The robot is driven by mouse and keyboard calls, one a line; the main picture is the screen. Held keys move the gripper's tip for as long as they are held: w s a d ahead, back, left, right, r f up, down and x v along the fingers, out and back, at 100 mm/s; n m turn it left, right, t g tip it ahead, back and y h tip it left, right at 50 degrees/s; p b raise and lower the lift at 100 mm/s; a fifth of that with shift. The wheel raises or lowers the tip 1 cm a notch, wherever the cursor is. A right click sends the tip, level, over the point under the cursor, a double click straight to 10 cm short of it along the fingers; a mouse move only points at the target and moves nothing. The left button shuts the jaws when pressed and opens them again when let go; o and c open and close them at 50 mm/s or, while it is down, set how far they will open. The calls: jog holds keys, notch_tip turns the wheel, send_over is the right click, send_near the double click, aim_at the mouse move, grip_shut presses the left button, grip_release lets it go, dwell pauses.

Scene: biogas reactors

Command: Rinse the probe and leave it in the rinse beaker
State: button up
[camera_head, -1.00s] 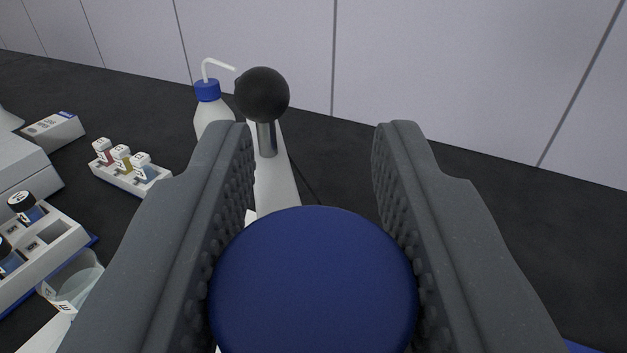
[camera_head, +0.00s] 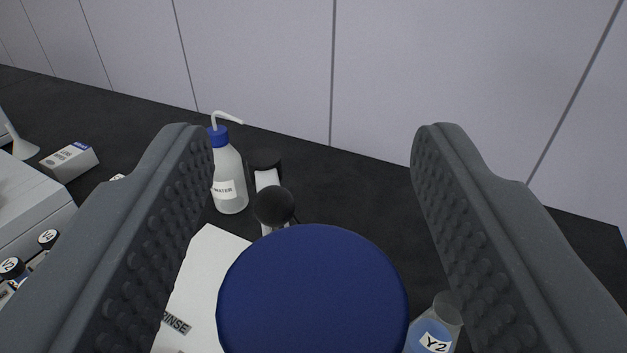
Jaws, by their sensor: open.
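A round blue cap (camera_head: 312,292), seen from above, lies between and below the jaws of my gripper (camera_head: 312,175); it looks like the top of the probe, and anything under it is hidden. The jaws are open wide, with dark gaps on both sides of the cap and no contact visible. A white sheet with a RINSE label (camera_head: 175,322) lies left of the cap. The rinse beaker cannot be made out; the cap and jaws cover much of that area.
A white WATER bottle (camera_head: 229,180) with a blue lid and bent spout stands beyond the left jaw. A black ball knob (camera_head: 273,206) stands behind the cap. A Y2 bottle (camera_head: 437,328) stands close by the right jaw. A white box (camera_head: 70,162) is far left.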

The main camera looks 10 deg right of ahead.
jog(key=s+a+p, duration=0.1)
jog(key=s+a, duration=0.1)
jog(key=s, duration=1.1)
jog(key=shift+s, duration=0.3)
jog(key=shift+f, duration=0.1)
